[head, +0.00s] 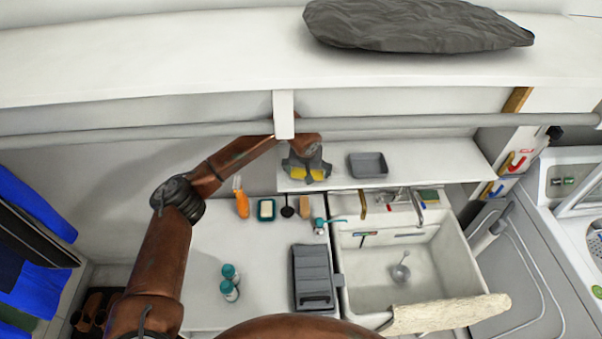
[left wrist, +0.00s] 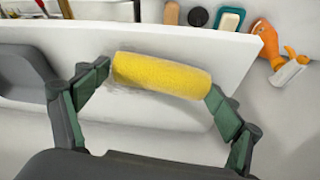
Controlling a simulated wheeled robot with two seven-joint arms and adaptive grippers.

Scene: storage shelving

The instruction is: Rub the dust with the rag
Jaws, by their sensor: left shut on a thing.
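My left gripper (head: 307,174) is over the left end of the white shelf (head: 440,155) above the sink. Its two fingers are shut on the yellow rag (left wrist: 162,75), which looks like a rolled, spongy piece; the rag also shows in the head view (head: 318,175). In the left wrist view the rag is at or just above the shelf surface; I cannot tell whether it touches. A faint grey smudge, apparently dust (left wrist: 150,104), lies on the shelf beside and under the rag. My right gripper is not in view.
A grey tray (head: 368,165) stands on the shelf right of the gripper. Below are an orange spray bottle (head: 240,203), a soap dish (head: 266,210), a dark box (head: 313,278), teal-capped bottles (head: 229,282) and the sink (head: 375,255). A rail (head: 400,122) runs above.

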